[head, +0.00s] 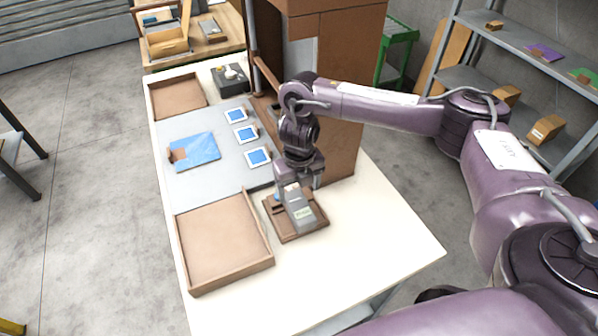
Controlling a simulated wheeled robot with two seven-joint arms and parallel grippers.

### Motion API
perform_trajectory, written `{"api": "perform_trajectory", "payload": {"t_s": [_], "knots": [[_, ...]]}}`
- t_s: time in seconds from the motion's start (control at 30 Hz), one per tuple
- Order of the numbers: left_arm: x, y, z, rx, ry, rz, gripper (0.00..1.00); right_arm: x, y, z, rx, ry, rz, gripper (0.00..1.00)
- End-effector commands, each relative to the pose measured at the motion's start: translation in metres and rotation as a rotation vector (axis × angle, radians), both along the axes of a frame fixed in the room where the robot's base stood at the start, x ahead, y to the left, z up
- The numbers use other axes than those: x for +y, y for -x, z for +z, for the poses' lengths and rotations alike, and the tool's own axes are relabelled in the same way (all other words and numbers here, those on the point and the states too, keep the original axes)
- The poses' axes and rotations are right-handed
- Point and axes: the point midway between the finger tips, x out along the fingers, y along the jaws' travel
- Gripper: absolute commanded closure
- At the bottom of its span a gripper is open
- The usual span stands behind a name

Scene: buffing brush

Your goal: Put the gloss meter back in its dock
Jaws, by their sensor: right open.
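The gloss meter appears to be the grey block (300,212) with a small green patch. It stands on the brown wooden dock (281,235), within the dock's outline; I cannot tell whether it is fully seated. My right gripper (298,190) points down at the far end of the meter, with its jaws open. The fingers partly hide the meter's far end, and I cannot tell whether they touch it. My left gripper is not in view.
An empty brown tray (222,243) stands left of the dock. A grey mat (205,143) holds a blue sheet (194,152) and three blue-and-white tiles (246,134). A tall brown cabinet (352,95) rises behind my right arm. The table's near right part (370,240) is clear.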

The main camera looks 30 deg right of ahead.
Motion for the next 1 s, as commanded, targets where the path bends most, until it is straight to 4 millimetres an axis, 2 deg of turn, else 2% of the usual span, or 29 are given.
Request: {"api": "perform_trajectory", "payload": {"t_s": [0.03,0.1,0.33,1.0], "knots": [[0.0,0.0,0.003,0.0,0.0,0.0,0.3,-0.001,-0.002,0.013,-0.005,0.002,0.001,0.26],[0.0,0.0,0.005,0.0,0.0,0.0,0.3,-0.001,-0.001,0.023,-0.005,0.002,0.001,0.26],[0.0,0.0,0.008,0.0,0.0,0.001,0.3,0.0,0.0,0.044,-0.001,0.001,-0.001,0.26],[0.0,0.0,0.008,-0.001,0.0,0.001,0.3,0.0,0.0,0.047,0.001,0.0,-0.001,0.26]]}}
